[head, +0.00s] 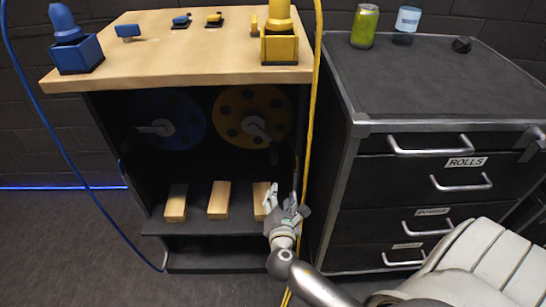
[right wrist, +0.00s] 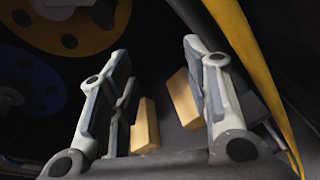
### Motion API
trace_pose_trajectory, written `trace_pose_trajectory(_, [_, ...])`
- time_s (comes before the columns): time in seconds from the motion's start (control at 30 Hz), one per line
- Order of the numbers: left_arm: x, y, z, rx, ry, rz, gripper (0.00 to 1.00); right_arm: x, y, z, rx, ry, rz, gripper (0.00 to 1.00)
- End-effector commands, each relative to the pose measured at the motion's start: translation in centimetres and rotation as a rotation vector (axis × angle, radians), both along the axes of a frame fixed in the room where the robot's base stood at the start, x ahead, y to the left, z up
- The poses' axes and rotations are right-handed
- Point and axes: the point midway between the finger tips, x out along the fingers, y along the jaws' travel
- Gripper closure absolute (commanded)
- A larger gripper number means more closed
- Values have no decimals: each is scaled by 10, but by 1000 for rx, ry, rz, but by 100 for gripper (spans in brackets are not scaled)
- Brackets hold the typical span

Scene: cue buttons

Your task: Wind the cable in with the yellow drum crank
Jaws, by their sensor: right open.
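The yellow drum (head: 240,104) sits in the cabinet's upper opening, with a pale crank (head: 258,127) at its middle. In the right wrist view the yellow drum (right wrist: 92,38) shows at the top left, partly cut off. The yellow cable (head: 313,90) hangs down the cabinet's right side; it also shows in the right wrist view (right wrist: 245,48). My right gripper (head: 283,196) is open and empty, below the yellow drum and apart from its crank. In the right wrist view its fingers (right wrist: 160,58) stand apart. My left gripper is not in view.
The blue drum (head: 172,112) with its own crank sits left of the yellow one. Three wooden blocks (head: 218,200) stand on the lower shelf, the rightmost partly behind my right gripper. A drawer cabinet (head: 430,85) stands close on the right. A blue cable (head: 55,130) hangs at left.

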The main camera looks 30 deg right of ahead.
Motion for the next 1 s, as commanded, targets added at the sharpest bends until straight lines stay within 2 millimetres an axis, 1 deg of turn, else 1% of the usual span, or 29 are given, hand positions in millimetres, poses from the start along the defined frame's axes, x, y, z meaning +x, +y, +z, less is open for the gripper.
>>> trace_pose_trajectory(0.03, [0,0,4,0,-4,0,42,8,1,16,-103,-7,26,56])
trace_pose_trajectory(0.1, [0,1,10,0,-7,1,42,15,2,34,-223,-8,49,56])
trace_pose_trajectory(0.2, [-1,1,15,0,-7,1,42,20,4,50,-333,-8,64,56])
trace_pose_trajectory(0.27, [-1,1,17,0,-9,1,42,22,4,55,-366,-8,67,56])
trace_pose_trajectory(0.37, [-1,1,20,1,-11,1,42,28,2,58,-385,-8,69,56])
trace_pose_trajectory(0.53, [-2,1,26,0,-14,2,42,50,-13,58,-383,-10,66,56])
trace_pose_trajectory(0.8, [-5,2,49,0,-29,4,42,93,-38,57,-381,-9,67,56])
trace_pose_trajectory(1.0, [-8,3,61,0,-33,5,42,110,-49,57,-380,-7,68,56])
